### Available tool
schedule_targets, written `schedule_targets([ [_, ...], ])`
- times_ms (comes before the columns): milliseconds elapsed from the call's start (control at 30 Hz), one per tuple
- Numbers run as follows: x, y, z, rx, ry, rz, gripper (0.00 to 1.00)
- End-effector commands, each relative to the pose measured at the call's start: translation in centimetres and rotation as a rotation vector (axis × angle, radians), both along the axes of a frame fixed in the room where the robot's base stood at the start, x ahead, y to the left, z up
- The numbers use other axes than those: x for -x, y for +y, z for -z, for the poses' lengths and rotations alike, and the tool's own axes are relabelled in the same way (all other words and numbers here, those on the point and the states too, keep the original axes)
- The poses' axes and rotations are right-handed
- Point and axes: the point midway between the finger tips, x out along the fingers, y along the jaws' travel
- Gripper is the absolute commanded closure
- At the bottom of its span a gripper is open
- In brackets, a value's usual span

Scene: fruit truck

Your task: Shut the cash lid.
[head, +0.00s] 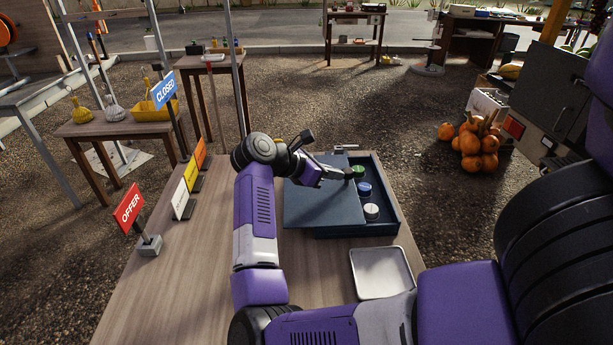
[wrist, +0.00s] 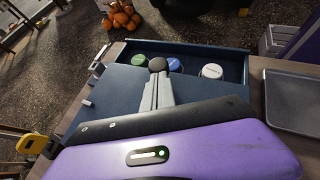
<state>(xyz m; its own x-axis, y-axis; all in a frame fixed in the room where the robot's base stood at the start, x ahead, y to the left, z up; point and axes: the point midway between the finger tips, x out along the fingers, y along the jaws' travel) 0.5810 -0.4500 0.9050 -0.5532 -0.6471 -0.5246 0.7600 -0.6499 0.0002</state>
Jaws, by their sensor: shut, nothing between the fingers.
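The cash box (head: 393,200) is a dark blue tray on the wooden table. Its flat blue lid (head: 310,207) covers the left part and leaves a strip open on the right. A green disc (head: 358,171), a blue disc (head: 364,188) and a white disc (head: 371,211) lie in that strip. My gripper (head: 343,173) is shut and empty, low over the lid near its right edge. In the wrist view, a dark rounded knob (wrist: 157,64) shows at my fingertips (wrist: 157,75); I cannot tell whether they touch it. The box's open strip (wrist: 222,61) also shows there.
An empty metal tray (head: 381,272) lies in front of the box on the right. Small signs, including a red OFFER sign (head: 129,207), stand along the table's left edge. The table's front left (head: 185,290) is clear. Pumpkins (head: 475,143) lie on the ground at right.

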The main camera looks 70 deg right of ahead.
Motion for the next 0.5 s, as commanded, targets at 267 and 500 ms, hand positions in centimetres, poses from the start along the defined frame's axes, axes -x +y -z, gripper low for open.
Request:
schedule_targets([
  [267,5.6,-2.3,0.2,0.000,-0.002,0.003,1.00],
  [500,7.5,-3.1,0.1,-0.001,-0.001,0.001,1.00],
])
